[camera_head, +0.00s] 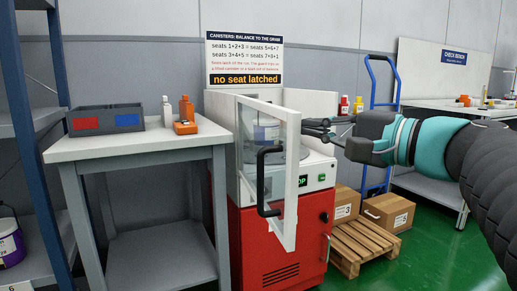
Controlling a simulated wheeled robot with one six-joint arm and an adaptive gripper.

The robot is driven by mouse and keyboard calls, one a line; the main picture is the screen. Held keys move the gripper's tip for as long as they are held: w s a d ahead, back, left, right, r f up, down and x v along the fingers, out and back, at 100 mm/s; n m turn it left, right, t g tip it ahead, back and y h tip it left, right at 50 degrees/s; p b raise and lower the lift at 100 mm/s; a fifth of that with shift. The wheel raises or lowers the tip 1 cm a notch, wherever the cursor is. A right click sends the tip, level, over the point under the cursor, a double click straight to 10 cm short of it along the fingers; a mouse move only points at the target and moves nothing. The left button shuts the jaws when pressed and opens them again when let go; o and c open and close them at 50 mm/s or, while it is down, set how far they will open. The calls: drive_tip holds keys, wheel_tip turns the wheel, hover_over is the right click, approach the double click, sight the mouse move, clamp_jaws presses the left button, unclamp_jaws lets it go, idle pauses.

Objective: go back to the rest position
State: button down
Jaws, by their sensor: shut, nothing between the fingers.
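My gripper (312,129) is shut and empty. It reaches in from the right on my dark arm with teal bands, at the right side of the open door. The red and white machine (265,252) stands in the middle of the view. Its framed clear door (291,190) stands open toward me, with a black handle (262,180). Through the door's pane a pale round part with something bluish on it shows inside, partly hidden. I cannot tell whether my fingertips touch the door frame or are only behind it.
A grey table (140,150) at left holds a bin (103,122) with red and blue panels, bottles and an orange item. A sign (244,60) reads "no seat latched". Boxes (389,211) and a pallet (362,243) sit right of the machine.

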drive_tip(key=s+d+f+n+g+h+p, duration=0.15)
drive_tip(key=f+h, duration=0.25)
drive_tip(key=f, duration=0.6)
drive_tip(key=s+d+f+m+g+h, duration=0.1)
drive_tip(key=d+f+g+h, duration=0.25)
drive_tip(key=f, duration=0.55)
drive_tip(key=s+a+f+n+g+h+p, duration=0.1)
drive_tip(key=s+f+n+h+p, duration=0.4)
drive_tip(key=s, duration=0.6)
drive_tip(key=shift+s+f+n+g+p, duration=0.15)
drive_tip(key=shift+f+n+g+p, duration=0.65)
drive_tip(key=shift+n+p, duration=0.85)
